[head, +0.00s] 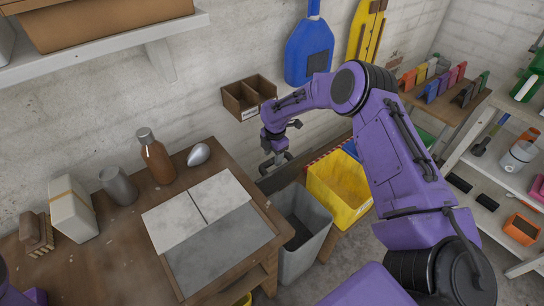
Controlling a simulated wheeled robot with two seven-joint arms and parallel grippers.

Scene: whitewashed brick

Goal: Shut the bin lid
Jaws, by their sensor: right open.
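The grey bin (304,222) stands open on the floor at the right end of the workbench, its dark inside showing. A dark grey panel (290,175), which looks like its raised lid, stands behind the opening near the wall, partly hidden by my gripper. My right gripper (278,163) is open and empty, pointing down at the panel's upper part. I cannot tell whether it touches the panel. Only a bit of my left arm shows in the bottom left corner; its gripper is not visible.
A yellow bin (340,196) stands just right of the grey one. The workbench (130,262) on the left carries a brown bottle (157,160), a grey canister (118,186) and pale and grey slabs (222,247). A small wall box (247,99) hangs above my gripper.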

